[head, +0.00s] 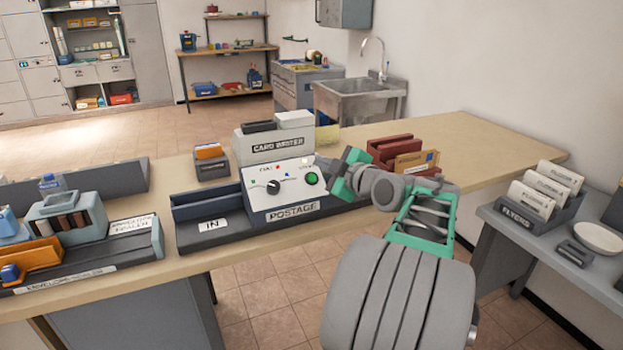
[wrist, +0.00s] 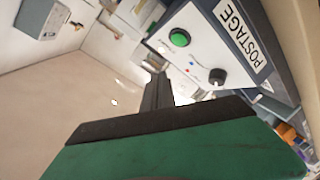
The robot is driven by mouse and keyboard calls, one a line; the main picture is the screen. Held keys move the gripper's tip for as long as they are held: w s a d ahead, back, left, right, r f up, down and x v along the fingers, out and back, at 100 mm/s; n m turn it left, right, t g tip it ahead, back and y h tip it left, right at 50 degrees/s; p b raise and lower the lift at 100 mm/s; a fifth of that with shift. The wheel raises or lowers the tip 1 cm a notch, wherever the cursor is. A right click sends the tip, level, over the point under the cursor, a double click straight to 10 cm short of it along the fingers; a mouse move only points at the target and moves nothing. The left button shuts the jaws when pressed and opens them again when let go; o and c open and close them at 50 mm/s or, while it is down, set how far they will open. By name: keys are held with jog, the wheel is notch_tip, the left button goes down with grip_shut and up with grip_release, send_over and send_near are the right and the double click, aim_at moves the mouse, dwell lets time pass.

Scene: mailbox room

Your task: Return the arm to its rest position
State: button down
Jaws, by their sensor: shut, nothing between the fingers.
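My arm reaches from the lower right over the counter in the head view. My gripper (head: 326,165) is at the right side of the postage machine (head: 295,188), close to its front panel with the green button and dark knob. In the head view I cannot tell whether it touches the panel. In the wrist view the shut dark fingers of my gripper (wrist: 157,92) point past the postage panel (wrist: 190,50), with the green button to their right and nothing held between them.
The wooden counter (head: 480,150) carries an envelope station (head: 85,235) at left, a card writer (head: 272,148) behind the postage machine, and a red sorter (head: 390,148) right of my gripper. A side table with flyers (head: 530,208) stands at right. Floor shows in front of the counter.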

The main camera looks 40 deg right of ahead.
jog(key=w+a+f+m+g+y+p, duration=0.1)
jog(key=a+m+g+p, duration=0.2)
jog(key=a, duration=0.8)
jog(key=w+a+f+g+y+p, duration=0.1)
jog(key=a+f+g+y+p, duration=0.3)
jog(key=a, duration=0.7)
jog(key=s+a+f+m+g+h+p, duration=0.2)
jog(key=s+a+m+g+p, duration=0.3)
jog(key=s+a, duration=0.9)
jog(key=s+p, duration=0.1)
jog(key=s, duration=0.2)
jog(key=shift+s+m+g+h+p, duration=0.3)
jog(key=shift+s+m+h+p, duration=0.05)
jog(key=shift+s+m+h, duration=0.05)
